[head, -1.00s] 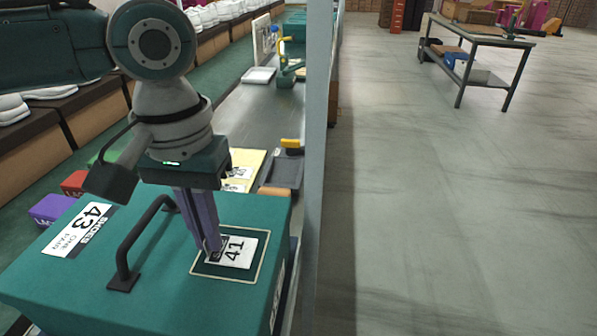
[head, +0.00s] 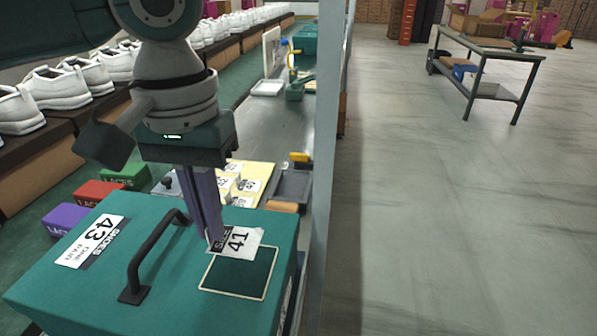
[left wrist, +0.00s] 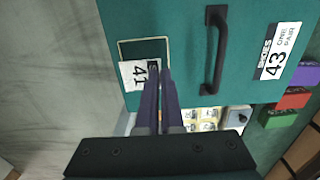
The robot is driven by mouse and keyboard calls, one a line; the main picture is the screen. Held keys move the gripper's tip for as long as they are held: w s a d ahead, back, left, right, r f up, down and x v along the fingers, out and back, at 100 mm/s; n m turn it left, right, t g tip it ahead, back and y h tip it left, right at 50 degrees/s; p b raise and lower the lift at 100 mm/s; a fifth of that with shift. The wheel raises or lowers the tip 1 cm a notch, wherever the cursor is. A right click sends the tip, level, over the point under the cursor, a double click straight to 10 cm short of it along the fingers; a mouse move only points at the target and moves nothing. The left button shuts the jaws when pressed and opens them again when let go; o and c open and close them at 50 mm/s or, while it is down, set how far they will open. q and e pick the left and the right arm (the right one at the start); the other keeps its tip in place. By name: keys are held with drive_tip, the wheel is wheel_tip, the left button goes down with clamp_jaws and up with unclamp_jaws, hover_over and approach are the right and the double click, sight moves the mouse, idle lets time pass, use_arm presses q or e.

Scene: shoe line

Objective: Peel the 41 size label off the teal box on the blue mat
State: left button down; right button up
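The teal box (head: 180,285) fills the lower left of the head view, with a black handle (head: 140,262) and a white "43 shoes, one pair" label (head: 92,241) on its lid. The white 41 size label (head: 240,241) is pinched at its left edge by my left gripper (head: 214,243), whose fingers are shut. The label is tilted and lies off the thin-outlined rectangle (head: 240,277) on the lid, which shows bare teal. In the left wrist view the 41 label (left wrist: 134,74) overlaps one end of that outline. No blue mat is visible. My right gripper is out of view.
Purple (head: 65,219), red (head: 98,192) and green (head: 126,176) small boxes stand behind the teal box. A yellow sheet with labels (head: 262,172) and a dark tray (head: 292,187) lie beyond it. A grey post (head: 328,130) rises at the right; white shoes (head: 55,90) line the back left.

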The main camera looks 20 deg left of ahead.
use_arm(q)
wheel_tip(320, 180, up, 15)
drive_tip(key=p, duration=0.2)
drive_tip(key=shift+r, duration=0.2)
